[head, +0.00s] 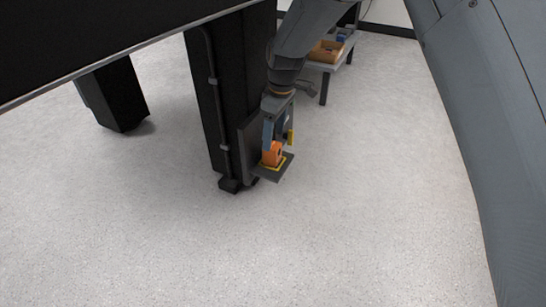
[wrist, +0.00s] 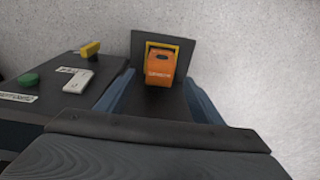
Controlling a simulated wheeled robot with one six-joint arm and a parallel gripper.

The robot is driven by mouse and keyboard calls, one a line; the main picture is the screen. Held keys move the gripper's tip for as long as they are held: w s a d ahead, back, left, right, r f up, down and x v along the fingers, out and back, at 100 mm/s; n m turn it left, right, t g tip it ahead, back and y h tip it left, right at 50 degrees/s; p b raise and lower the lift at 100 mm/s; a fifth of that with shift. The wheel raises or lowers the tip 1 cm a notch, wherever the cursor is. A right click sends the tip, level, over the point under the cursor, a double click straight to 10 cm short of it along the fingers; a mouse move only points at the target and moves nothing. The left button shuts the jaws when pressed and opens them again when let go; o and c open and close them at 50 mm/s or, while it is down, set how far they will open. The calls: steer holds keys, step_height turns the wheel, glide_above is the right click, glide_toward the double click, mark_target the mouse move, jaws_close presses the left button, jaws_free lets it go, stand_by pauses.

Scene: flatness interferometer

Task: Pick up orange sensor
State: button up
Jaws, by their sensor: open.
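The orange sensor (head: 272,154) sits on a small dark shelf (head: 277,174) fixed low beside the black table leg. In the wrist view the orange sensor (wrist: 161,66) stands ahead, with a yellow frame behind and around its top. My gripper (head: 274,136) is just above the sensor in the head view. In the wrist view its two blue-grey fingers (wrist: 157,88) are apart, one at each side of the sensor's near end. The gripper is open, and I cannot tell whether a finger touches the sensor.
A panel with a green button (wrist: 28,80), a white switch plate (wrist: 78,81) and a yellow knob (wrist: 90,48) lies close left of my gripper. The black table leg (head: 222,90) stands beside the shelf. A cart with an orange box (head: 326,51) is behind. Floor at right is clear.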

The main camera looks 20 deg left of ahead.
mark_target(273, 145)
steer(key=shift+a+f+b, duration=0.15)
steer(key=shift+f+b, duration=0.6)
steer(key=shift+f, duration=0.6)
steer(key=shift+a+f+b, duration=0.15)
steer(key=shift+f+b, duration=0.6)
steer(key=shift+f, duration=0.6)
steer(key=shift+r, duration=0.1)
steer(key=shift+c, duration=0.4)
steer(key=c, duration=1.2)
steer(key=shift+r, duration=0.1)
